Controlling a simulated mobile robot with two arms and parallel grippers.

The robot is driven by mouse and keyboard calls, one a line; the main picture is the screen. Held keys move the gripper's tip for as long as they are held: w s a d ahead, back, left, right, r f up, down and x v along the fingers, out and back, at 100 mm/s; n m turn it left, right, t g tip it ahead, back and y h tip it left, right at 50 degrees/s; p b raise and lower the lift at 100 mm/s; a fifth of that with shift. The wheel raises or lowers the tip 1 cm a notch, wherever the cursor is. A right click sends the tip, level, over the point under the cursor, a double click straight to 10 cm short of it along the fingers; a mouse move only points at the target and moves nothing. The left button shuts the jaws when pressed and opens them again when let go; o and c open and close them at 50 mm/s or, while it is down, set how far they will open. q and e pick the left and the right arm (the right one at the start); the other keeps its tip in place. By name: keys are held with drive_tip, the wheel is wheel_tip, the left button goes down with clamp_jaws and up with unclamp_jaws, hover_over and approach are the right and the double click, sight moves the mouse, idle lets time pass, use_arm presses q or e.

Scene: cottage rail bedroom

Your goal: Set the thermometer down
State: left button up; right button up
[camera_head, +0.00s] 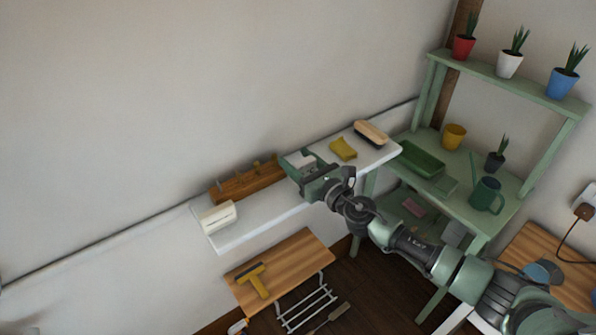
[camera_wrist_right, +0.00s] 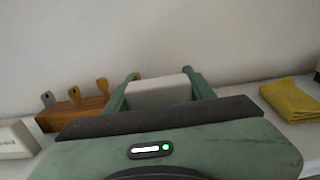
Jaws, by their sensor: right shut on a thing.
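My right gripper (camera_head: 298,161) is over the white wall shelf (camera_head: 262,222), near its middle. It is shut on a pale, box-shaped thing, which I take to be the thermometer (camera_wrist_right: 158,93). In the right wrist view this thing sits between the two green fingers, with its lower part hidden behind the gripper body. I cannot tell whether it touches the shelf. My left gripper is not in view.
A wooden peg rack (camera_head: 246,183) and a cream box (camera_head: 218,217) are to the gripper's left. A yellow cloth (camera_head: 343,148) and a brush (camera_head: 371,133) are to its right. A green plant stand (camera_head: 513,193) stands further right. The shelf front between box and gripper looks clear.

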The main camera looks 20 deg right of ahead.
drive_tip(key=shift+f, duration=0.95)
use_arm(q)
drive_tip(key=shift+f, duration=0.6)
use_arm(e)
drive_tip(key=shift+w+r, duration=0.1)
drive_tip(key=shift+b, duration=0.35)
drive_tip(key=o, duration=1.4)
drive_tip(key=shift+f, duration=0.2)
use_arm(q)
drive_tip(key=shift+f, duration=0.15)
